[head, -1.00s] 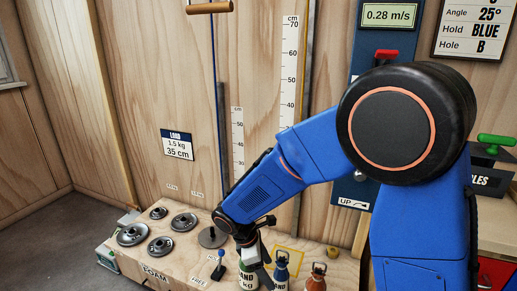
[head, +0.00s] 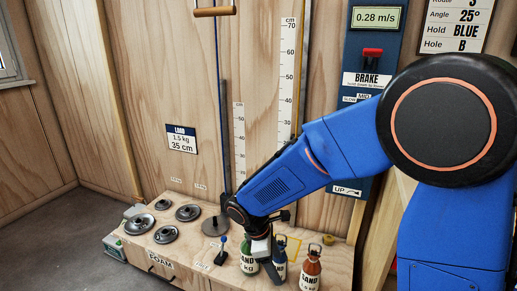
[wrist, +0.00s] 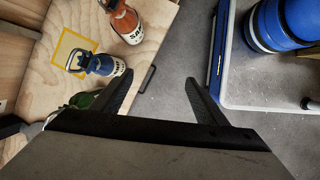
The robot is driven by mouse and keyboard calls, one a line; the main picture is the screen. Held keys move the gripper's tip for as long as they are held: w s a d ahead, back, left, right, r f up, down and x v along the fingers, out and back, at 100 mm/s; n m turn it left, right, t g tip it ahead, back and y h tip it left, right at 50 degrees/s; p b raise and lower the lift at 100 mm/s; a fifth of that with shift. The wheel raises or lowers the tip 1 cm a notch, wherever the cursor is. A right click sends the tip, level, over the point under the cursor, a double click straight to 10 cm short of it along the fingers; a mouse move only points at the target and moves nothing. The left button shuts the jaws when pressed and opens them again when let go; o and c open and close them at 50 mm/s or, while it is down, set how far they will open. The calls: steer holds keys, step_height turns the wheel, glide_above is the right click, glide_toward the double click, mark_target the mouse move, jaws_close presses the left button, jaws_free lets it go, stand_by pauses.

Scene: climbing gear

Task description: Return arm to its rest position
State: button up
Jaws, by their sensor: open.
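My blue arm (head: 330,145) reaches from the right down toward the wooden platform. My gripper (wrist: 168,92) is open in the wrist view, its two dark fingers spread with nothing between them but grey floor. In the head view the gripper is seen at the platform's front, close to the sand bottles, and its fingertips are hard to make out. A green bottle (head: 249,258), a blue bottle (head: 280,264) and an orange bottle (head: 311,270) stand upright there. The blue bottle (wrist: 105,65) and orange bottle (wrist: 125,22) also show left of the fingers in the wrist view.
The wooden platform (head: 195,262) carries several metal discs (head: 165,234) and a small blue-knobbed lever (head: 222,252). A panel with a red brake handle (head: 372,53) is on the wall behind my arm. Grey floor (head: 60,225) is clear at left.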

steer(key=s+d+r+m+t+y, duration=0.1)
steer(key=s+d+r+m, duration=0.35)
steer(key=d, duration=0.25)
steer(key=s+d+r+m+t+y, duration=0.1)
steer(key=s+d+r+m, duration=0.2)
steer(key=d+r, duration=0.3)
steer(key=s+d+r+m+y, duration=0.25)
steer(key=d+r+m, duration=0.2)
steer(key=d, duration=0.25)
steer(key=s+d+r+m+t, duration=0.2)
steer(key=s+m, duration=0.3)
steer(key=s, duration=0.3)
steer(key=shift+s+d+t, duration=0.3)
steer(key=shift+d, duration=0.55)
